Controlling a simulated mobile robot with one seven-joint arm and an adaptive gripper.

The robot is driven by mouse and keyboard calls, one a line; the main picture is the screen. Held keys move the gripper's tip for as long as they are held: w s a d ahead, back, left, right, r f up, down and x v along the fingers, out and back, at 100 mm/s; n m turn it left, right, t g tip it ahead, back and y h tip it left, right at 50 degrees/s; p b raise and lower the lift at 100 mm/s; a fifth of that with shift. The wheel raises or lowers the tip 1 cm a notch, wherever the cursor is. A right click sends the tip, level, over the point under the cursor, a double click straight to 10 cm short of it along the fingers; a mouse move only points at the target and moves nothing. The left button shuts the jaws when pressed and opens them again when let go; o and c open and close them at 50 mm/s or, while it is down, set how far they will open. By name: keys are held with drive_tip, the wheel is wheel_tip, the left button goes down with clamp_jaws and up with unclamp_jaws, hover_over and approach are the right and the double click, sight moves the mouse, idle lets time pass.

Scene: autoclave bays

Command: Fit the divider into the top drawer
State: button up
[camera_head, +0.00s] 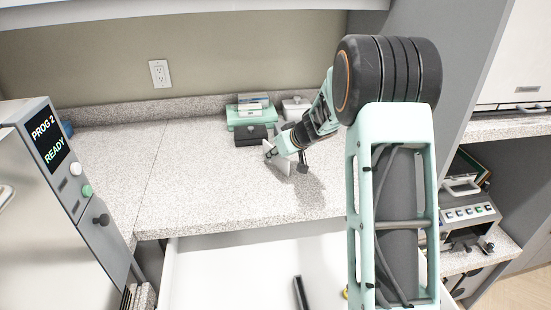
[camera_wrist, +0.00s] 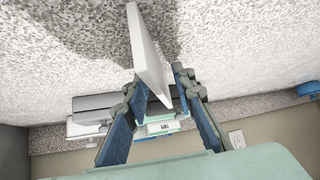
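The divider, a thin pale panel (camera_head: 279,160), stands on edge at the counter. It also shows in the wrist view (camera_wrist: 149,52), where its near end lies between my fingers. My gripper (camera_head: 287,158) reaches down at it, with one finger on each side. In the wrist view the fingertips (camera_wrist: 156,78) are spread wider than the panel is thick, with a gap visible on the right side. I cannot tell whether the left finger touches it. The white drawer (camera_head: 230,265) is pulled out below the counter's front edge. My arm hides its right part.
A dark box (camera_head: 250,136), a mint-green box (camera_head: 246,117) and a pale container (camera_head: 296,106) stand behind the gripper. A black bar (camera_head: 300,293) lies in the drawer. An autoclave (camera_head: 60,180) borders the left. The counter's left half (camera_head: 185,170) is clear.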

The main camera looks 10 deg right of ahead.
sight(277, 167)
clamp_jaws()
drive_tip(key=shift+r, duration=0.1)
wheel_tip(277, 167, up, 9)
drive_tip(key=p, duration=0.5)
drive_tip(key=shift+r, duration=0.2)
drive_tip(key=s+r+m+h+p, duration=0.3)
drive_tip(key=s+r+m, duration=0.1)
drive_tip(key=s, duration=0.5)
drive_tip(key=s+r+m+h+p, duration=0.3)
drive_tip(key=s+r+m, duration=0.1)
drive_tip(key=s, duration=0.6)
drive_tip(key=shift+r, duration=0.35)
